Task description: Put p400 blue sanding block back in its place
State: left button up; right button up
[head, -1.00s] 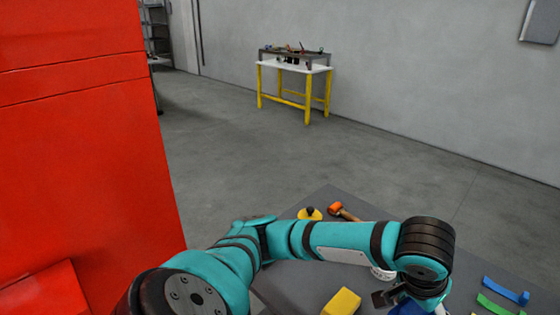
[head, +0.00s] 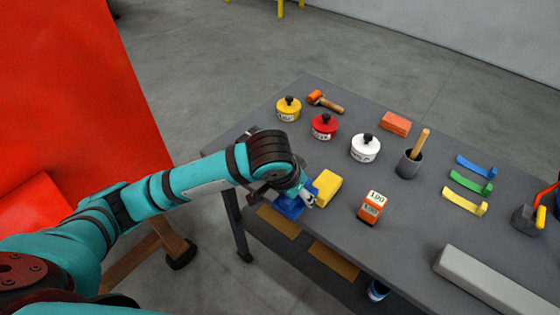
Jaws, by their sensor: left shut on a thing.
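The blue sanding block (head: 289,206) is in my left gripper (head: 304,198) at the near left edge of the grey table (head: 330,235). My left gripper is shut on the block, and the wrist partly hides both. I cannot tell whether the block touches the table top. A yellow block (head: 327,187) lies just to the right of the gripper. An orange block marked 100 (head: 371,208) stands further right. My right gripper is not in view.
Coloured scrapers (head: 467,185) and a long grey bar (head: 490,279) lie right. A red panel (head: 80,90) stands left.

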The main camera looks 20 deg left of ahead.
pick_arm(q)
jog(key=w+a, duration=0.1)
jog(key=w, duration=0.1)
jog(key=w+a+p, duration=0.1)
jog(key=w, duration=0.1)
jog(key=w+a, duration=0.1)
jog(key=w, duration=0.1)
jog(key=shift+w+a+f, duration=0.1)
jog(key=shift+w+a, duration=0.1)
jog(key=shift+a, duration=0.1)
jog(key=w+a, duration=0.1)
jog(key=w, duration=0.1)
jog(key=w+a+p, duration=0.1)
jog(key=w, duration=0.1)
jog(key=w+a, duration=0.1)
jog(key=w, duration=0.1)
jog(key=shift+f, duration=0.4)
jog(key=shift+w+a+f, duration=0.1)
jog(key=shift+w, duration=0.05)
jog(key=shift+f+p, duration=0.35)
jog(key=shift+p, duration=0.05)
notch_tip(320, 180, down, 2)
jog(key=shift+f+p, duration=0.1)
jog(key=shift+p, duration=0.25)
jog(key=shift+f, duration=0.3)
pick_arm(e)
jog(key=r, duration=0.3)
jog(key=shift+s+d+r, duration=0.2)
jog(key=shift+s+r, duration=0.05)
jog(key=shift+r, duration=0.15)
